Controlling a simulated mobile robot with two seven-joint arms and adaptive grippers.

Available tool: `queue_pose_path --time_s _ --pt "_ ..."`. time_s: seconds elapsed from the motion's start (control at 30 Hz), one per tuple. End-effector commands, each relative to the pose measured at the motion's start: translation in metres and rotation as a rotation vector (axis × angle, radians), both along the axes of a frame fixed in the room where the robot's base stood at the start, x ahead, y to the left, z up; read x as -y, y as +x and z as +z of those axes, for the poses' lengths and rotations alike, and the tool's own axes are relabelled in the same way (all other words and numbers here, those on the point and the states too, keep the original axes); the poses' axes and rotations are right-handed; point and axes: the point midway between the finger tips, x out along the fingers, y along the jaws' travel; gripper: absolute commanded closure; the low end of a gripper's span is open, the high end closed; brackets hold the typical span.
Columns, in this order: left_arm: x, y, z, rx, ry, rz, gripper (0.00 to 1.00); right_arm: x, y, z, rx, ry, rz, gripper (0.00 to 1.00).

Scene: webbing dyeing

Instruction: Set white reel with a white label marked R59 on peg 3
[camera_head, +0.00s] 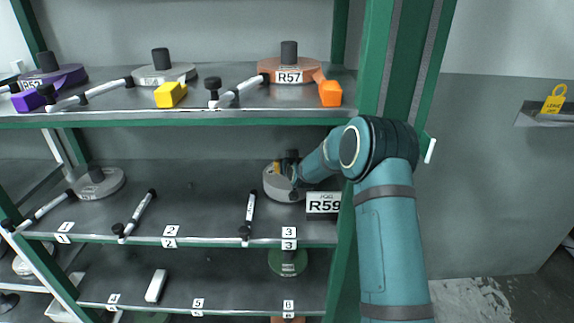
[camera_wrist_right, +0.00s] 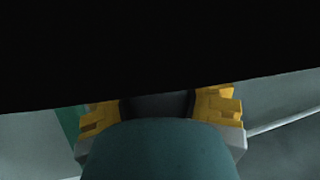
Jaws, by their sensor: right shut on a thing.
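A white reel (camera_head: 283,189) is at the right end of the middle shelf, behind the front-edge labels marked 3 (camera_head: 289,231). A white label marked R59 (camera_head: 323,204) shows just right of it; I cannot tell how it is attached. My right gripper (camera_head: 290,170) is shut on the reel's dark top knob. In the right wrist view, the yellow fingers of my right gripper (camera_wrist_right: 160,104) close around a dark part, and a large black area fills the top. Peg 3 itself is hidden, and I cannot tell whether the reel touches the shelf. My left gripper is not in view.
A green upright (camera_head: 376,70) stands close beside my right arm. The upper shelf (camera_head: 215,102) holds reels, including orange R57 (camera_head: 290,68). A grey reel (camera_head: 98,183) sits at the middle shelf's left. A black-and-white bar (camera_head: 249,212) lies left of the white reel.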

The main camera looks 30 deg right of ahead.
Motion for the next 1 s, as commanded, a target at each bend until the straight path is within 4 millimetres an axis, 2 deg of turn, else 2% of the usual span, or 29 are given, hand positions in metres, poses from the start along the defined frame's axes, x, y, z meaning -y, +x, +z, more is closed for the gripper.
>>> queue_pose_path --time_s 0.33,0.37,0.43,0.47,0.83,1.0 --pt "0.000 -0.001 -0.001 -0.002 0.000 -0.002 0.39 0.000 0.001 0.001 0.006 -0.002 -0.001 1.00" --pt "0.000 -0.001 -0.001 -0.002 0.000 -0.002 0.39 0.000 0.001 0.001 0.006 -0.002 -0.001 0.57" --pt "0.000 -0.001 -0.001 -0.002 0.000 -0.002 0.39 0.000 0.001 0.001 0.005 -0.001 0.000 0.32" --pt "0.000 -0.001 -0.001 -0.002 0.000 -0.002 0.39 0.000 0.001 0.001 0.005 -0.001 0.000 0.27" --pt "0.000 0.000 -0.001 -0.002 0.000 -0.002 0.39 0.000 -0.003 -0.001 -0.001 0.000 0.000 0.27" --pt "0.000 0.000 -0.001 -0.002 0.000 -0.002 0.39 -0.005 -0.019 0.008 0.000 0.000 0.000 0.27"
